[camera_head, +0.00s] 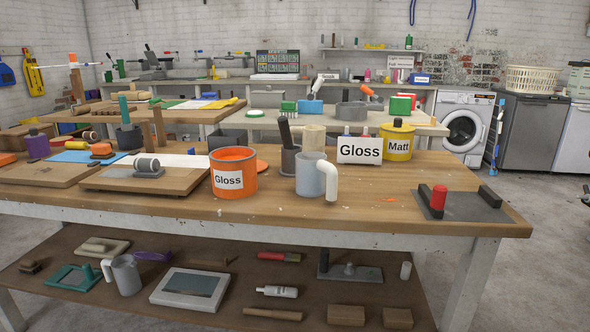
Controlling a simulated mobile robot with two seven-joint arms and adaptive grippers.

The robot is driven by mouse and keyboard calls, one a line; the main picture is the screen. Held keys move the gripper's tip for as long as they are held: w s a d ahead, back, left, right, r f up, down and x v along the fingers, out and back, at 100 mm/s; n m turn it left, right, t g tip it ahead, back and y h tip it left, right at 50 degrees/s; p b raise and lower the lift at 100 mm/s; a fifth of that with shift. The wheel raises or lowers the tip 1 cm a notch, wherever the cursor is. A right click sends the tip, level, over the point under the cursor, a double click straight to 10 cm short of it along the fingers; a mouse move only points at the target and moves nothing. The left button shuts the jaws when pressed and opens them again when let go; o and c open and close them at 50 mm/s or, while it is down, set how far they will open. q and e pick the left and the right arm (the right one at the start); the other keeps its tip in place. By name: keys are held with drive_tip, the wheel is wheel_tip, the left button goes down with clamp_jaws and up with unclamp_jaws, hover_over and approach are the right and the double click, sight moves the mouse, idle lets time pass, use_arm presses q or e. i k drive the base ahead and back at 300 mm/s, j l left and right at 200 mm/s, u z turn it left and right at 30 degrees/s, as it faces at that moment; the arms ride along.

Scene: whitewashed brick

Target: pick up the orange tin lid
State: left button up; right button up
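An open orange tin (236,192) labelled "Gloss" stands upright near the front of the wooden workbench (400,205). A flat orange disc, which looks like the orange tin lid (263,166), lies on the bench just behind the tin and to its right. The tin's rim hides its left part, and I cannot tell whether the two touch. Neither of my grippers is in view.
A grey mug (309,175) with a white handle stands in front of that pot. A wooden board (135,181) lies left of the tin. The bench right of the mug has free room.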

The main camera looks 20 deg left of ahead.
sight(261, 165)
drive_tip(key=i+j, duration=0.15)
drive_tip(key=j, duration=0.2)
drive_tip(key=i+j, duration=0.15)
drive_tip(key=j, duration=0.25)
drive_tip(key=i+j, duration=0.15)
drive_tip(key=j, duration=0.2)
drive_tip(key=i+j, duration=0.1)
drive_tip(key=j, duration=0.25)
drive_tip(key=i+j, duration=0.15)
drive_tip(key=j, duration=0.2)
drive_tip(key=i+j, duration=0.15)
drive_tip(key=j, duration=0.25)
drive_tip(key=i+j, duration=0.15)
drive_tip(key=j, duration=0.2)
drive_tip(key=k+u, duration=0.1)
drive_tip(key=u, duration=0.4)
drive_tip(key=k+j+u, duration=0.1)
drive_tip(key=u, duration=0.35)
drive_tip(key=k+j+u, duration=0.35)
drive_tip(key=j, duration=0.3)
drive_tip(key=k+j+u, duration=0.2)
drive_tip(key=j, duration=0.15)
drive_tip(key=i, duration=0.1)
